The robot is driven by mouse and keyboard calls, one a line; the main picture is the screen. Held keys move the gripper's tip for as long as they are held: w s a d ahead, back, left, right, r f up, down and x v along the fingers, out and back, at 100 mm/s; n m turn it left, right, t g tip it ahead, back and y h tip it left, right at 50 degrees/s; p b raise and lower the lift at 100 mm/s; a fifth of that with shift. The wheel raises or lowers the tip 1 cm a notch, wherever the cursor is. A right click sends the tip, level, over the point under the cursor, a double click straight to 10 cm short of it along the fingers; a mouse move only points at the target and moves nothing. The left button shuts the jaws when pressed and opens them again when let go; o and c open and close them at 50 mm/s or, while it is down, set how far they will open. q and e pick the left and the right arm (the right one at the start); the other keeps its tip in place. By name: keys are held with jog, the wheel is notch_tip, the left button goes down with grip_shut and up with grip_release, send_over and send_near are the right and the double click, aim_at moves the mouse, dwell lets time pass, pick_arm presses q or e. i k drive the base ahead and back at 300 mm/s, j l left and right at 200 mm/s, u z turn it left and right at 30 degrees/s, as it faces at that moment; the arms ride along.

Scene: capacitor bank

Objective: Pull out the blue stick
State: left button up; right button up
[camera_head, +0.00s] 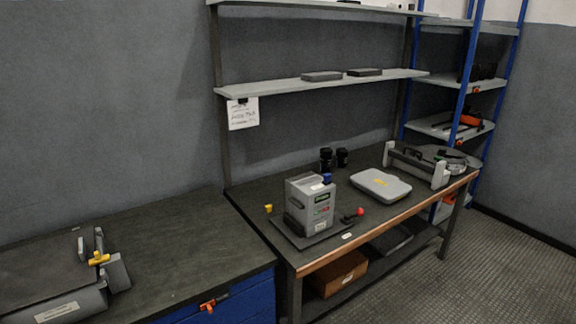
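A grey box-shaped unit (310,205) stands upright on a dark base plate (318,238) on the wooden-edged workbench. A small blue piece (327,178), which looks like the blue stick, shows at the top right of the unit. Only its short upper part is visible; I cannot tell how far it goes down into the unit. A lever with a red knob (361,211) is beside the unit on the right. Neither of my grippers is in view, and nothing is seen touching the blue piece.
A small yellow piece (268,208) lies left of the unit. A grey case (381,185) and two black cylinders (326,158) are behind and to the right. A grey device with a yellow part (99,259) is on the left bench. A shelf (300,86) hangs above the workbench.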

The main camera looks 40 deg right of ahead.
aim_at(326, 176)
jog(key=i+l, duration=0.15)
jog(key=l, duration=0.45)
jog(key=i+l+u, duration=0.15)
jog(key=l, duration=1.1)
jog(key=i+l+u, duration=0.15)
jog(key=l, duration=0.5)
